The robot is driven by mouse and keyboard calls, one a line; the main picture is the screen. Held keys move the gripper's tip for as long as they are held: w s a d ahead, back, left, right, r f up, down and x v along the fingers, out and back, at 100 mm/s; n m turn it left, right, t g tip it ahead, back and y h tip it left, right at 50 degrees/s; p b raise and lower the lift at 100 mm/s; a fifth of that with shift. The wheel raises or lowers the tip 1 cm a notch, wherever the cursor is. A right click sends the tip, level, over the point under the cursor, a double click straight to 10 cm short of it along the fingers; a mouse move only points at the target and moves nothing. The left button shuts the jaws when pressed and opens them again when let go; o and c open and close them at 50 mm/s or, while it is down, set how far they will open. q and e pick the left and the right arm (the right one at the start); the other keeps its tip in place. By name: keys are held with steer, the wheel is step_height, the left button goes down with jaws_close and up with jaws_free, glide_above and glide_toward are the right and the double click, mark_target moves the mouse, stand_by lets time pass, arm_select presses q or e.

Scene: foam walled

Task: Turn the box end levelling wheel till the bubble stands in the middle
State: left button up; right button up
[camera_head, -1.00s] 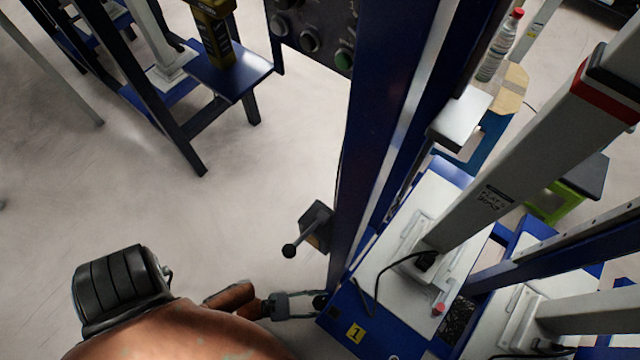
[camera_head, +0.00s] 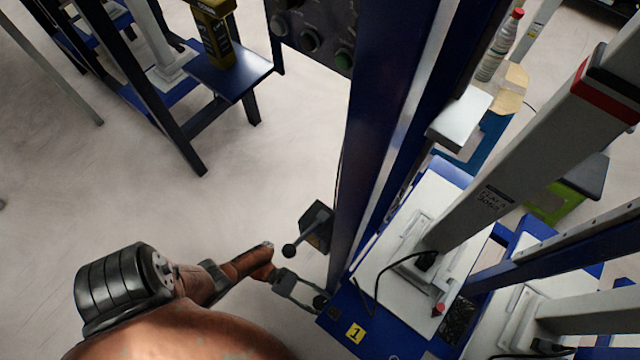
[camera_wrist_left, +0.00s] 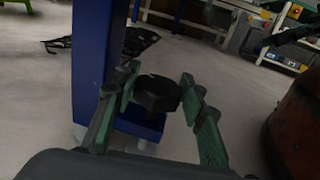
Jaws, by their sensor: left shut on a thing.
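The levelling wheel is a dark, many-sided knob (camera_wrist_left: 157,93) low at the end of the blue base. It also shows in the head view as a small dark knob (camera_head: 320,302) at the base's near left corner. My left gripper (camera_head: 305,298) reaches it from the left. In the left wrist view its green-padded fingers (camera_wrist_left: 160,98) stand on either side of the knob, shut on it. The blue base (camera_head: 372,338) carries a yellow label marked 1. I cannot make out the bubble in either view. My right gripper is not in view.
A blue upright post (camera_head: 372,150) rises just beyond the wheel. A lever with a black ball (camera_head: 289,251) sticks out from it, close above my gripper. A control panel (camera_head: 315,35) hangs at the top. Open floor (camera_head: 130,210) lies to the left.

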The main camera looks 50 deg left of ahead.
mark_target(320, 303)
arm_select(q)
steer(key=shift+m+g, duration=0.3)
steer(key=shift+g, duration=0.2)
steer(key=o, duration=0.9)
steer(key=shift+r, duration=0.15)
steer(key=shift+r, duration=4.85)
